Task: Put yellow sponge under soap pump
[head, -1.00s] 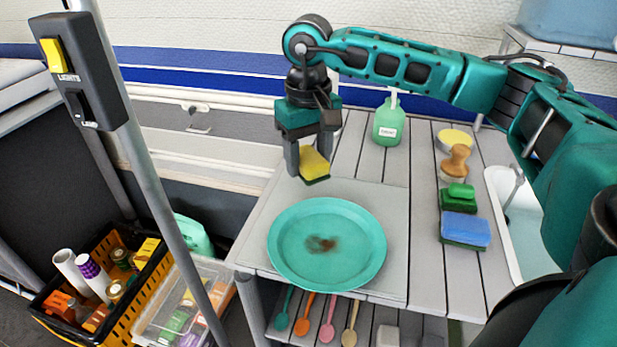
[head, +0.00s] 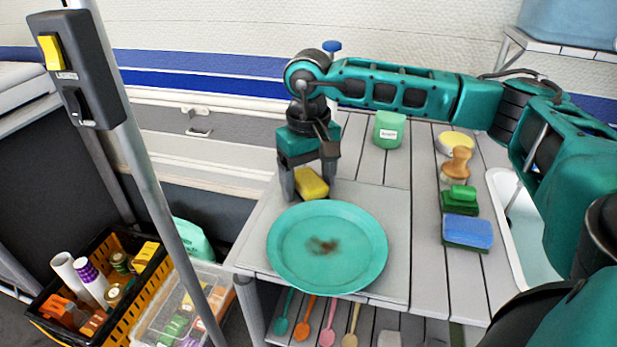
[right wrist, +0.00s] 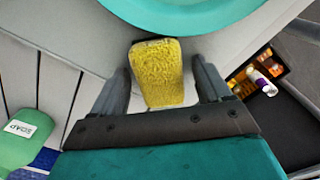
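The yellow sponge (head: 311,184) is just behind the rim of the teal plate (head: 327,278), low over or on the grey worktop; I cannot tell if it touches. My right gripper (head: 309,188) is open around it, one finger on each side. In the right wrist view the sponge (right wrist: 158,75) is between the spread fingers, with a gap at the right finger. The green soap bottle (head: 389,130) stands at the back of the worktop, right of the gripper. My left gripper is not in view.
A small blue-topped piece (head: 332,46) shows above my arm's joint.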

